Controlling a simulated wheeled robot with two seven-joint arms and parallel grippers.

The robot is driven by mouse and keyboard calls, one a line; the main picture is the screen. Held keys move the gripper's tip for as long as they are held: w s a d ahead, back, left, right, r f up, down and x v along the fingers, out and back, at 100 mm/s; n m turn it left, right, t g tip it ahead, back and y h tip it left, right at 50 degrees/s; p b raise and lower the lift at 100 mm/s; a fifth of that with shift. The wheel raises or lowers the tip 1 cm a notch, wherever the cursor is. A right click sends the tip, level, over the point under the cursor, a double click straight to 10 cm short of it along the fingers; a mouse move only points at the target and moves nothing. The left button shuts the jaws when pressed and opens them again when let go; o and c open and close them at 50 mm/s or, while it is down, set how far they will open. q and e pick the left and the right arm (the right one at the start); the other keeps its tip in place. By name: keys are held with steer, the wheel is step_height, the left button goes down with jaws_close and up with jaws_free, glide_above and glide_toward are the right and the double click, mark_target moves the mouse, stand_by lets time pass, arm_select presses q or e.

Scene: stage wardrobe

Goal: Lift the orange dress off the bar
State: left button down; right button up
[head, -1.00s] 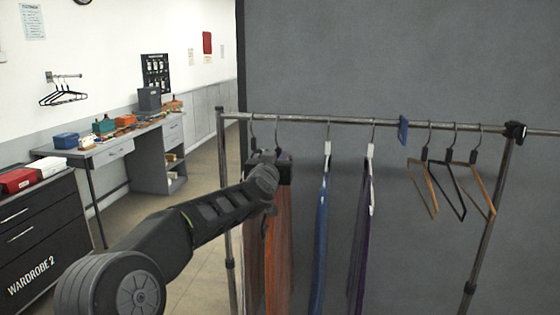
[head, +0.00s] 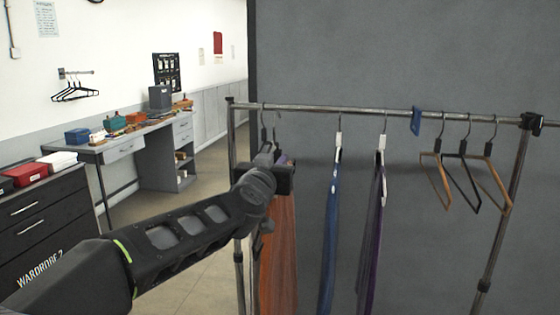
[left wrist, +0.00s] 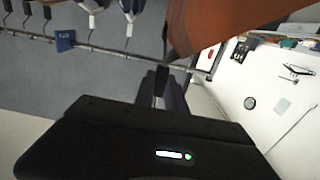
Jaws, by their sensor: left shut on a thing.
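The orange dress (head: 278,255) hangs below my left gripper (head: 277,172) near the left end of the bar (head: 310,108). That gripper is shut at the top of the dress, where its hanger sits; the fingertips are largely hidden by my wrist. The hook of this hanger (head: 274,132) shows with its top lower than the bar, apparently clear of it. In the left wrist view the orange dress (left wrist: 235,20) fills the top right, close to the camera. My right gripper is not in view.
Another hook (head: 263,112) is on the bar just left. A blue garment (head: 330,235) and a purple garment (head: 373,235) hang to the right, then a blue divider (head: 416,121) and empty hangers (head: 462,165). The desk (head: 120,147) stands at the back left.

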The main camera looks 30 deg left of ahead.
arm_select(q)
steer(key=shift+v, duration=1.7)
